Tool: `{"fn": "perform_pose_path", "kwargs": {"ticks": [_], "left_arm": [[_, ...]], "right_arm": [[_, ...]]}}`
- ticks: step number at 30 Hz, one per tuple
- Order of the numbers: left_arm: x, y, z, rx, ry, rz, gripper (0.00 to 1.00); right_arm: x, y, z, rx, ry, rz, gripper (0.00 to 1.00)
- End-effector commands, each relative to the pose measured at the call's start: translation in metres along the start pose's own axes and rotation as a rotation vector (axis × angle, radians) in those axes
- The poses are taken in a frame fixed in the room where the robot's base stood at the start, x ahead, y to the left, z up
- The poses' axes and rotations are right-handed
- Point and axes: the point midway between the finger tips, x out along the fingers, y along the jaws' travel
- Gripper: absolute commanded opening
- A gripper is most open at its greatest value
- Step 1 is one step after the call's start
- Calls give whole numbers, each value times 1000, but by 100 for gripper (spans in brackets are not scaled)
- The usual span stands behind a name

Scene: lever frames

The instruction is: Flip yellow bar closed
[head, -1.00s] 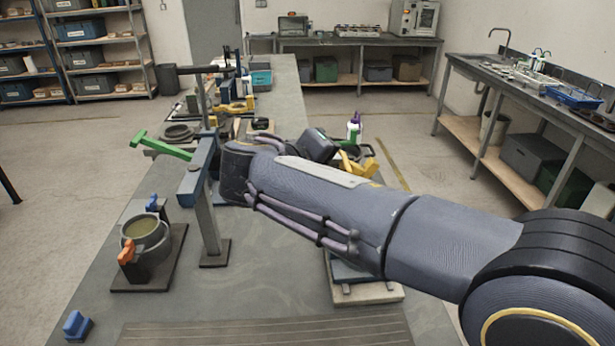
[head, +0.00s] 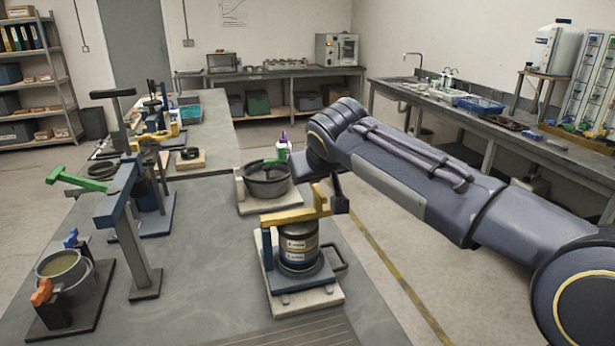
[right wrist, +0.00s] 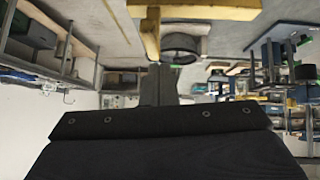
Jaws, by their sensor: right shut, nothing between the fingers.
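The yellow bar (head: 292,216) lies roughly level across the top of a fixture holding a round can (head: 299,245) with pale labels. A yellow upright piece (head: 321,197) stands at its right end, beside a dark block. My right gripper (head: 337,188) is shut and empty at that right end, very close to the yellow upright; I cannot tell if they touch. In the right wrist view the shut fingers (right wrist: 158,85) point toward a yellow part (right wrist: 150,35), with more yellow bar (right wrist: 195,12) at the top edge. My left gripper is out of view.
A dark round pot (head: 267,180) stands on a board behind the fixture.

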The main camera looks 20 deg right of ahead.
Motion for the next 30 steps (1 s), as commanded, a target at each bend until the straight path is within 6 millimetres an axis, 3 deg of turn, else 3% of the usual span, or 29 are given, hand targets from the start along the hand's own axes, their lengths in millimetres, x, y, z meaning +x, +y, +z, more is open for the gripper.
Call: {"fn": "perform_pose_path", "kwargs": {"ticks": [9, 30], "left_arm": [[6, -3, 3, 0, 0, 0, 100], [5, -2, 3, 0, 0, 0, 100]], "right_arm": [[18, 9, 7, 22, 0, -24, 0], [22, 13, 11, 20, -15, -17, 0]]}}
